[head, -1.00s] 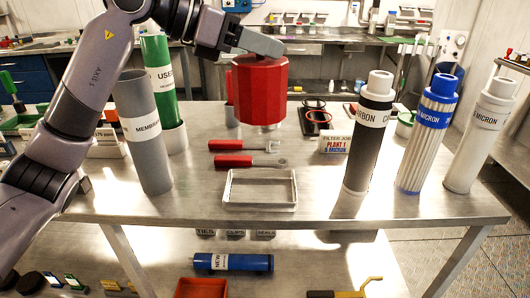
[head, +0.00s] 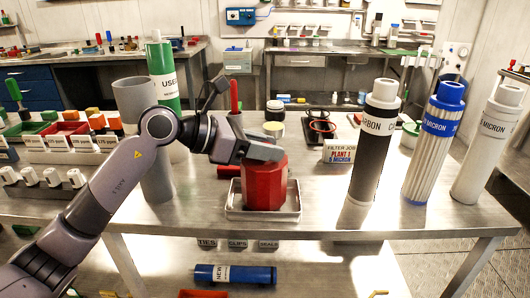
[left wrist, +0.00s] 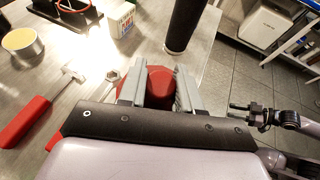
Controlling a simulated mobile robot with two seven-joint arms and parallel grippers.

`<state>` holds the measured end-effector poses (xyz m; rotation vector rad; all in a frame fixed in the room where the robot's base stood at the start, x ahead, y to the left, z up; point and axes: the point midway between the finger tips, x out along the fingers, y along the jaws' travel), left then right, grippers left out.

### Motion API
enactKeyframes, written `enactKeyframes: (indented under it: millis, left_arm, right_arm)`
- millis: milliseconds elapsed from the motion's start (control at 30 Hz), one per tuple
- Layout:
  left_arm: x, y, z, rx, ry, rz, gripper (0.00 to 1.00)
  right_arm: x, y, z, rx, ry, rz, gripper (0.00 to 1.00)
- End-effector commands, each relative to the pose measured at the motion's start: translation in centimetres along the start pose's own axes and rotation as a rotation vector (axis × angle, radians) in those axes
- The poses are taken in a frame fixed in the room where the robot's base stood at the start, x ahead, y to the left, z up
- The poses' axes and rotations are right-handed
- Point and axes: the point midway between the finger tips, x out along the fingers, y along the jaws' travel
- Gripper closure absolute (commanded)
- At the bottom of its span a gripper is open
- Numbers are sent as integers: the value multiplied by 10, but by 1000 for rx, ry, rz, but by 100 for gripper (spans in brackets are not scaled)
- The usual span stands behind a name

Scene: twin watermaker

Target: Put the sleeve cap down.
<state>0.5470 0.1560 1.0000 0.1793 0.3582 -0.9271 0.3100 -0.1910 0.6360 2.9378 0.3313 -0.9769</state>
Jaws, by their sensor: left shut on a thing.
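The sleeve cap is a red faceted block (head: 264,184). In the head view it sits upright within the rim of a shallow grey tray (head: 233,212) on the metal table. My left gripper (head: 266,152) comes down over its top, with its fingers on the cap. In the left wrist view the two grey fingers (left wrist: 160,88) are shut on the red cap (left wrist: 145,92), one on each side. Whether the cap's underside touches the tray floor is hard to see.
A black-banded carbon filter (head: 372,140), a blue-capped filter (head: 433,140) and a white micron filter (head: 487,145) stand to the right. A grey membrane tube (head: 150,150) and a green used tube (head: 163,75) stand left. The table's front right is clear.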

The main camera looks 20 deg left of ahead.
Motion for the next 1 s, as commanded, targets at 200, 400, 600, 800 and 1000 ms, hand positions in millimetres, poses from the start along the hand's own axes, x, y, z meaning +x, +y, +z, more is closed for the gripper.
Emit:
enactKeyframes:
  millis: [200,400,600,800,1000]
  left_arm:
    - [4,0,-11,1,-2,1,100]
    - [6,0,-14,1,-1,1,100]
    - [6,0,-14,0,0,1,41]
    - [6,0,-14,0,1,1,41]
    - [-5,1,-12,1,1,5,41]
  right_arm:
    - [1,0,1,0,-1,-1,57]
    - [2,1,3,-4,-2,-1,57]
    - [2,2,4,-10,-6,-1,57]
    - [2,2,4,-10,-6,-1,57]
    - [1,2,2,-11,-2,-1,57]
